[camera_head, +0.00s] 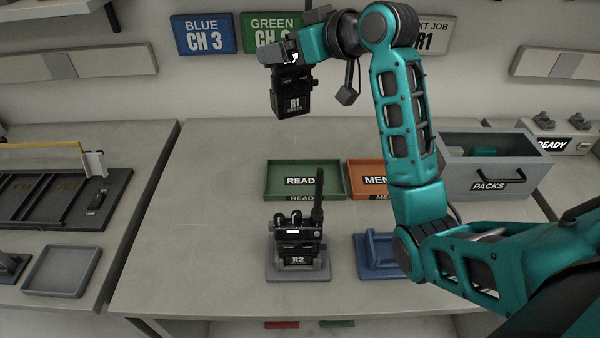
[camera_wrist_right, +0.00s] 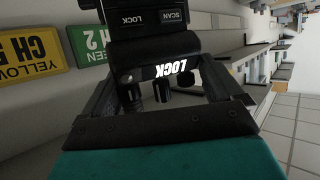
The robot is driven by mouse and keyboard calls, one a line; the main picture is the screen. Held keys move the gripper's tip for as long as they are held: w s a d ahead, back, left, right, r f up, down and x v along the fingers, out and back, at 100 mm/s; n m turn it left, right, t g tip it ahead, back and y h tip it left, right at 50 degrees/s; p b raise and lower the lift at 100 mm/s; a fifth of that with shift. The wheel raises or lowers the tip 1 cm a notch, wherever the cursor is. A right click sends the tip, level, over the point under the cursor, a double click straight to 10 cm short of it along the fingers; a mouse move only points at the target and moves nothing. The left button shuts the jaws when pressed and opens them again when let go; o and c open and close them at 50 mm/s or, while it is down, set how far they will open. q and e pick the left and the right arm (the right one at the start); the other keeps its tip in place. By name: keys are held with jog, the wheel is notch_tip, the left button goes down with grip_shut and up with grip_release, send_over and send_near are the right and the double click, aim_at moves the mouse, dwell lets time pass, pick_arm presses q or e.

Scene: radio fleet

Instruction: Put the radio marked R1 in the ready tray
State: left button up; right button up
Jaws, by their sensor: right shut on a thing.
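The radio marked R1 (camera_head: 293,103) is black, with "GREEN" under its mark. It hangs upright in the air from my right gripper (camera_head: 292,62), which is shut on its upper part. In the right wrist view the radio (camera_wrist_right: 150,45) shows a "LOCK" label and knobs between the fingers of the gripper (camera_wrist_right: 165,95). The green ready tray (camera_head: 270,180) lies on the table, empty, below the radio and in front of it. My left gripper is not in view.
Radio R2 (camera_head: 298,258) stands in a grey stand in front of the ready tray, its antenna rising near the tray. An orange tray (camera_head: 366,164), a blue stand (camera_head: 372,268) and a grey PACKS bin (camera_head: 485,188) are to the right. The table's left part is clear.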

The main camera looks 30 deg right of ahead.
notch_tip(320, 180, down, 20)
jog(key=b, duration=0.2)
jog(key=shift+b, duration=0.3)
jog(key=shift+r, duration=0.1)
